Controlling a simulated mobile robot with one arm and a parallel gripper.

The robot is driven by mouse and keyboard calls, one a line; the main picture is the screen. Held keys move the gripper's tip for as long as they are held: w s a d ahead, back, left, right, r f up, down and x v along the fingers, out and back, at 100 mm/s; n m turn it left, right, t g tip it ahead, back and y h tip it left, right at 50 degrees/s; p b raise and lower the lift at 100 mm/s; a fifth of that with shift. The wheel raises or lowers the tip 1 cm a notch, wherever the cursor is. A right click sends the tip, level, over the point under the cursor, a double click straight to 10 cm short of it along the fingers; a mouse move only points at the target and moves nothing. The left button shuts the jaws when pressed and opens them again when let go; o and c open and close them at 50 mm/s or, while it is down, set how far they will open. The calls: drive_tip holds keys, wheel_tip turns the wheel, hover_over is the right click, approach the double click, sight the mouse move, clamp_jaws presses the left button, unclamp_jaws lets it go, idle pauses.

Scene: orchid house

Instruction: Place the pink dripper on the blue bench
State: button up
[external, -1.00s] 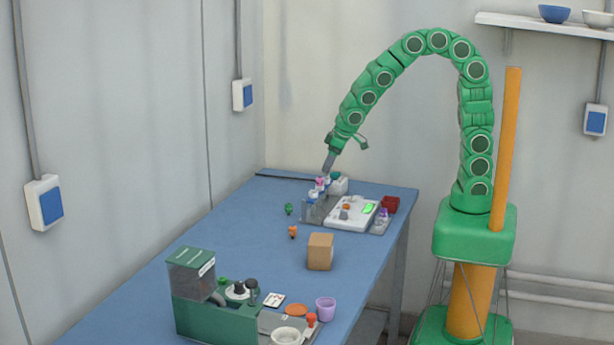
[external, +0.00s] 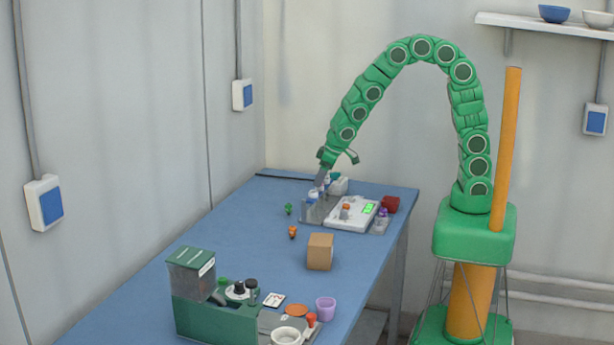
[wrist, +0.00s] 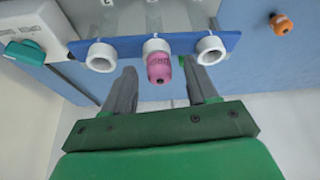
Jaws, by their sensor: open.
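The pink dripper (wrist: 159,68) sits at the middle white ring (wrist: 154,46) of a rack with three rings in the wrist view. My gripper (wrist: 160,74) is open, with one finger on each side of the dripper. I cannot tell whether either finger touches it. In the external view my gripper (external: 321,184) is low over the rack (external: 314,211) and hides the dripper. The blue bench (external: 225,245) runs along the wall beneath all this.
A small green item (external: 288,208) and an orange one (external: 292,232) lie left and in front. A brown box (external: 320,252) stands nearer. The bench's left middle is clear.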

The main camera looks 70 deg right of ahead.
drive_tip(key=shift+c, duration=0.2)
clamp_jaws()
drive_tip(key=shift+r, duration=0.65)
wheel_tip(320, 180, up, 2)
drive_tip(key=shift+s+r, duration=0.15)
drive_tip(key=shift+r, duration=0.05)
drive_tip(key=s+d+r, duration=0.3)
drive_tip(key=s+r, duration=0.6)
drive_tip(key=s, duration=0.4)
drive_tip(key=shift+s+d+r, duration=0.15)
drive_tip(key=shift+r, duration=0.05)
